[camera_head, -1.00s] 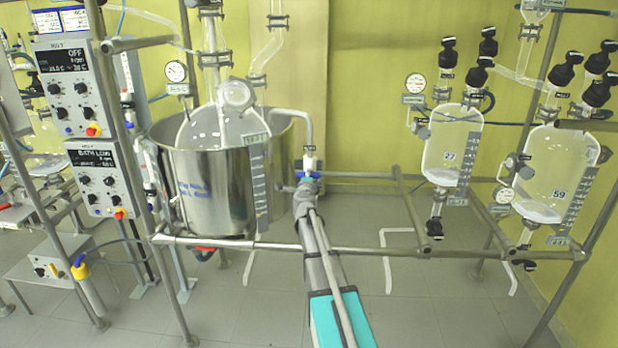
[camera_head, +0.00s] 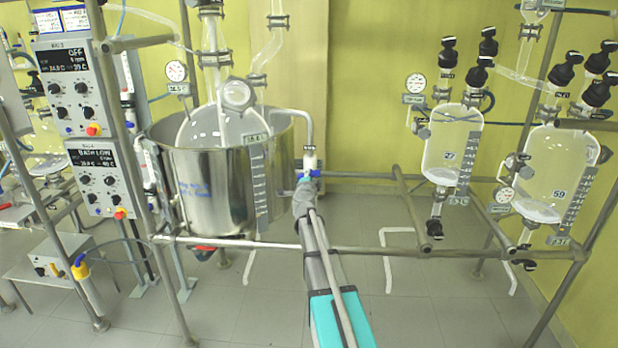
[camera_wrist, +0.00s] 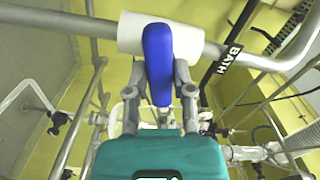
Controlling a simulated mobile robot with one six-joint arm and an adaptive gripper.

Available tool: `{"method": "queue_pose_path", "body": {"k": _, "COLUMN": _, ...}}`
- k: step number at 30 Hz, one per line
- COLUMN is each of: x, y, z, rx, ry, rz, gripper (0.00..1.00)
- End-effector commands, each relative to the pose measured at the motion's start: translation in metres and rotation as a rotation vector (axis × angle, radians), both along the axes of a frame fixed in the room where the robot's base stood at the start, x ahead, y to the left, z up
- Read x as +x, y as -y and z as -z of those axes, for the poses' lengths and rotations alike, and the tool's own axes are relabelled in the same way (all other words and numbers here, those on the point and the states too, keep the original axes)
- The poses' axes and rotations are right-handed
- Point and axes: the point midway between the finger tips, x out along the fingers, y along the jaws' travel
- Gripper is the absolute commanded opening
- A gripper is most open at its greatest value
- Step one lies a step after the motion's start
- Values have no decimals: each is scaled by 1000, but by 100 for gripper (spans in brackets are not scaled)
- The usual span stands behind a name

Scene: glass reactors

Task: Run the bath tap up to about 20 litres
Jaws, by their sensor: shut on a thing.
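The steel bath (camera_head: 215,195) stands at the left of centre in the head view, with a round glass reactor (camera_head: 215,125) sitting in it. A level scale (camera_head: 259,190) runs down its front right side; its marks are too small to read. The bath tap has a bent steel pipe (camera_head: 305,122), a white body (camera_head: 310,160) and a blue handle, also seen in the wrist view (camera_wrist: 158,60) beside a black BATH label (camera_wrist: 228,60). My gripper (camera_wrist: 160,90) is shut on the blue handle, one finger on each side. In the head view my arm hides part of the tap.
Control boxes (camera_head: 100,180) stand at the left; the lower display reads BATH LOW. Glass vessels marked 27 (camera_head: 450,150) and 59 (camera_head: 556,180) hang on the right. A horizontal steel rail (camera_head: 450,252) crosses in front of the bath.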

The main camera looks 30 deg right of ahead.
Motion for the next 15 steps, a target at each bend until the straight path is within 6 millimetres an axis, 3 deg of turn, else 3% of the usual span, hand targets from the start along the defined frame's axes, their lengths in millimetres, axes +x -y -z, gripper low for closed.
{"method": "queue_pose_path", "body": {"k": 15, "x": 7, "y": 4, "z": -2, "rx": -223, "ry": -149, "rz": 1, "gripper": 0}}
